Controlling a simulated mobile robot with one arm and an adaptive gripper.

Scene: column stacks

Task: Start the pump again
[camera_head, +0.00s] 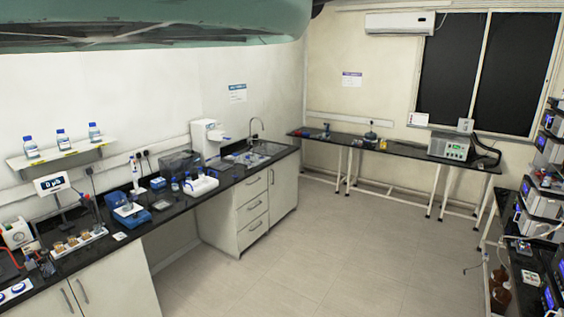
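Stacked instrument units (543,204) with small blue-lit panels stand along the right edge, partly cut off by the frame. I cannot tell which unit is the pump, or read its panel or buttons. Thin tubing (490,243) runs beside the stack. A grey box-shaped instrument (449,147) stands on the far bench; its function is unclear. My gripper is not in view. A large teal shape across the top left appears to be part of my own body and hides the upper wall.
The left bench (160,217) holds bottles, a small display (51,183) and several devices. A sink (254,158) is farther back. Brown bottles (499,290) stand low at right. The tiled floor (310,240) between benches is clear.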

